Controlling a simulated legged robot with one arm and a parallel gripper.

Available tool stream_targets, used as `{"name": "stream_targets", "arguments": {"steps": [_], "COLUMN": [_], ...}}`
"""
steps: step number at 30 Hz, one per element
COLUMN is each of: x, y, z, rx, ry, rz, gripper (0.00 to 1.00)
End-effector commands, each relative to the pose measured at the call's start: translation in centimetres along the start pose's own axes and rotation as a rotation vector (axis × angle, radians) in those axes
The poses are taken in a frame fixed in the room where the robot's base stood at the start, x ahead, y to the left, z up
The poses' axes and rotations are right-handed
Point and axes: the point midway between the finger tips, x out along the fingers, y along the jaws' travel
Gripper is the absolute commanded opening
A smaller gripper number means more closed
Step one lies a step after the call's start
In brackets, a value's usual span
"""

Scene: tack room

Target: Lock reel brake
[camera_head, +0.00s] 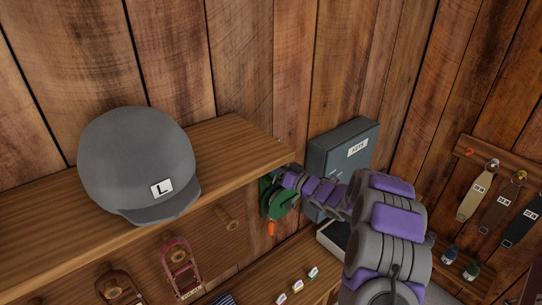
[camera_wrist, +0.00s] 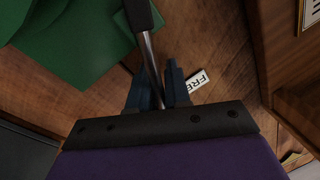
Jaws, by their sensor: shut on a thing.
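The green reel (camera_head: 268,203) hangs on the wooden wall just below the end of the shelf. In the head view my gripper (camera_head: 287,179) is at the reel's upper right, and my forearm hides part of the reel's surroundings. In the wrist view the reel's green body (camera_wrist: 70,45) fills the upper left. My gripper (camera_wrist: 157,84) is shut on a thin metal lever (camera_wrist: 148,52) with a dark grip at its top end. The lever runs between the two dark fingers. A white tag (camera_wrist: 201,82), partly covered and reading "FRE", lies beside the right finger.
The wooden shelf (camera_head: 235,141) carries a grey cap (camera_head: 135,160) marked "L". A grey-green box (camera_head: 338,160) stands behind my arm. Straps (camera_head: 478,190) hang on the right wall. A lower wooden surface (camera_head: 262,282) bears several small tags.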

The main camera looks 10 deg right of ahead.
Motion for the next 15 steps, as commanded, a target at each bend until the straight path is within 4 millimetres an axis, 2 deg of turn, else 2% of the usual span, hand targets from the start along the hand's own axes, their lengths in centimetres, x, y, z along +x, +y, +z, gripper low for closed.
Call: {"name": "stream_targets", "arguments": {"steps": [1,15], "x": [-0.1,-0.3], "y": [0.1,1.7], "z": [-1.4,-1.1], "rx": [0.024,0.24], "ry": [0.022,0.069], "rz": [0.001,-0.003], "gripper": [0.0,0.0]}}
